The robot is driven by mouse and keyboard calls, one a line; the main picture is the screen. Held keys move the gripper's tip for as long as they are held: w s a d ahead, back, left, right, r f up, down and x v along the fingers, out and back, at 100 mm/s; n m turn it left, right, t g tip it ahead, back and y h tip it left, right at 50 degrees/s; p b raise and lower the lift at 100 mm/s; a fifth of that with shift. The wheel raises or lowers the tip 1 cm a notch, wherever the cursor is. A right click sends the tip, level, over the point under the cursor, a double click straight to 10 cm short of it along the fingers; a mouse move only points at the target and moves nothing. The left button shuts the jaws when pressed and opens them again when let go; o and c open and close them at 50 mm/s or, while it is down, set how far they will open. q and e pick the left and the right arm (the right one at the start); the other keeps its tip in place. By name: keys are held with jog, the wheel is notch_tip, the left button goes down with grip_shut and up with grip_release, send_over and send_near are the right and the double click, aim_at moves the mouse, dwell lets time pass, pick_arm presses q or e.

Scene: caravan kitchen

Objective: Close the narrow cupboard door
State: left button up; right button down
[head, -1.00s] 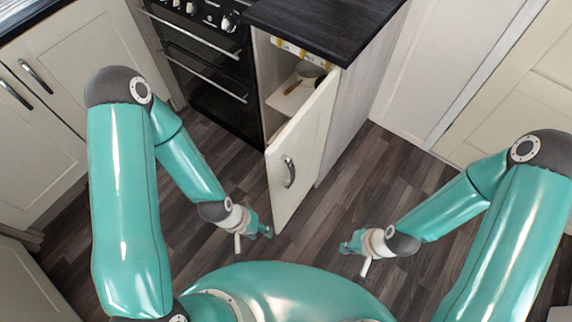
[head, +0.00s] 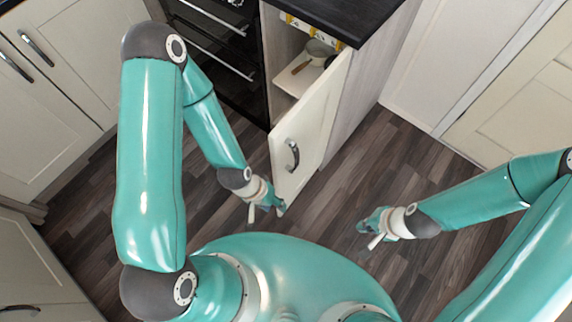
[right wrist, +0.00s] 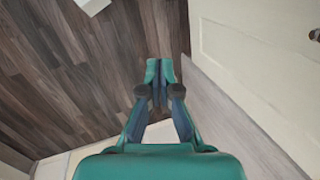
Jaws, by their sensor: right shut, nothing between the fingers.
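The narrow cupboard door (head: 308,128) stands open in the head view, swung out from the cupboard (head: 285,48) under the dark worktop. It is cream with a curved metal handle (head: 292,156). My left gripper (head: 279,208) is low at the door's free edge, by its bottom corner; I cannot tell whether it touches or how its fingers stand. My right gripper (head: 362,226) is shut and empty, over the floor to the right of the door and apart from it. Its closed fingers show in the right wrist view (right wrist: 160,68).
Inside the cupboard, a pan (head: 320,48) and a wooden utensil (head: 301,68) rest on a shelf (head: 287,82). A black oven (head: 215,60) adjoins it on the left. Wood-look floor (head: 340,195) is clear between door and right gripper. A cream panel (head: 450,50) stands at the right.

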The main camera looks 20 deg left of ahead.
jog(key=w+a+r+m+t+y+b, duration=0.25)
jog(key=a+r+m+y+b, duration=0.4)
jog(key=a+r+m, duration=0.85)
jog(key=m+h+b, duration=0.1)
jog(key=b, duration=0.6)
send_near(279, 164)
jog(key=x, duration=0.5)
jog(key=shift+d+f, duration=0.15)
jog(key=shift+f, duration=0.1)
jog(key=shift+w+a, duration=0.15)
jog(key=shift+a, duration=0.5)
